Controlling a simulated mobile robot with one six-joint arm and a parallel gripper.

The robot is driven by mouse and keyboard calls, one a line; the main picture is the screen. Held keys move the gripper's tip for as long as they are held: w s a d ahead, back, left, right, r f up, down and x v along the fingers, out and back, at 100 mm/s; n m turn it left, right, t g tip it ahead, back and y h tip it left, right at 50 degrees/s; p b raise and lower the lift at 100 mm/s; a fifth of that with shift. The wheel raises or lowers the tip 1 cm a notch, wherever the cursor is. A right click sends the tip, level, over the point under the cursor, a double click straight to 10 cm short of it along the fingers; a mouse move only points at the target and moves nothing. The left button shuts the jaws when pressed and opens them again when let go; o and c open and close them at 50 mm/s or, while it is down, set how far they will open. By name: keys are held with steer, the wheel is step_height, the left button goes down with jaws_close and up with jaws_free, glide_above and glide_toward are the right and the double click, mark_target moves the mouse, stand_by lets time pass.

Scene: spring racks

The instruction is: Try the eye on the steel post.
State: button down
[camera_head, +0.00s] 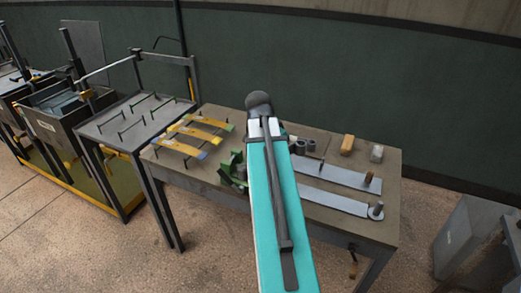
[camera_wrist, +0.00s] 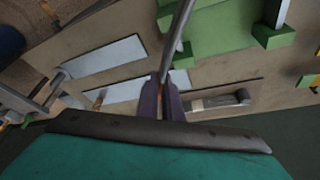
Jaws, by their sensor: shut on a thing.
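My gripper (camera_wrist: 163,92) shows in the wrist view, its two purple-grey fingers shut on a narrow grey steel strip (camera_wrist: 180,40). The strip runs away toward the top of that view; I cannot make out its eye. In the head view my own arm hides the gripper and the strip. A grey steel post (camera_head: 378,208) stands upright at the right end of the nearer grey plate (camera_head: 335,201) on the bench. A brown post (camera_head: 369,177) stands on the farther grey plate (camera_head: 335,174). The strip's height above the bench is unclear.
The bench (camera_head: 300,236) also bears yellow strips (camera_head: 192,134), green blocks (camera_head: 232,168), dark rings (camera_head: 304,146), an orange block (camera_head: 347,144) and a clear block (camera_head: 377,153). A rack table (camera_head: 120,130) stands left. A grey bin (camera_head: 462,236) stands right.

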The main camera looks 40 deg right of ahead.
steer(key=s+d+m+g+y+p, duration=0.1)
steer(key=s+d+m, duration=0.4)
steer(key=s, duration=0.8)
steer(key=s+d+m+g+y+p, duration=0.1)
steer(key=s+d+m, duration=0.5)
steer(key=s, duration=0.7)
steer(key=shift+d+m+g+p, duration=0.3)
steer(key=shift+d+g+p, duration=0.25)
steer(key=shift+d+g, duration=0.3)
steer(key=shift+s+f, duration=0.1)
steer(key=shift+f, duration=0.1)
steer(key=shift+f+b, duration=1.8)
steer(key=shift+f, duration=0.9)
steer(key=shift+f+b, duration=1.15)
steer(key=shift+f, duration=0.6)
